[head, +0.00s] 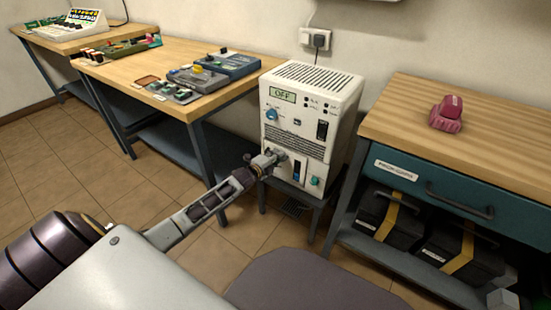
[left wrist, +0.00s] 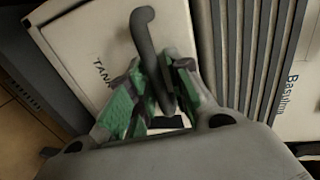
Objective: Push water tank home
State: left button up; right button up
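The water tank's white front, lettered "TANK" (left wrist: 80,50), fills the upper left of the left wrist view. A dark grey hooked handle (left wrist: 143,28) stands out from it. My left gripper (head: 274,157) is at the lower front of the white machine (head: 318,85), whose display reads "OFF". In the left wrist view its green-padded fingers (left wrist: 160,88) are close together on both sides of the handle and look shut on it. The gripper hides much of the tank in the head view, so how deep it sits cannot be told. My right gripper is not in view.
The machine stands on a low dark stand (head: 291,194) between two benches. The left bench (head: 185,55) carries electrical devices. The right bench (head: 400,115) has a pink object (head: 447,113) on top, a teal drawer (head: 440,185), and black batteries below. Tiled floor is clear at left.

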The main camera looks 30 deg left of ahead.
pick_arm(q)
jog(key=shift+r, duration=0.1)
jog(key=shift+s, duration=0.1)
jog(key=shift+s, duration=0.15)
jog(key=v, duration=1.1)
jog(key=shift+s, duration=0.25)
dwell(0.6)
jog(key=shift+a, duration=0.1)
dwell(0.3)
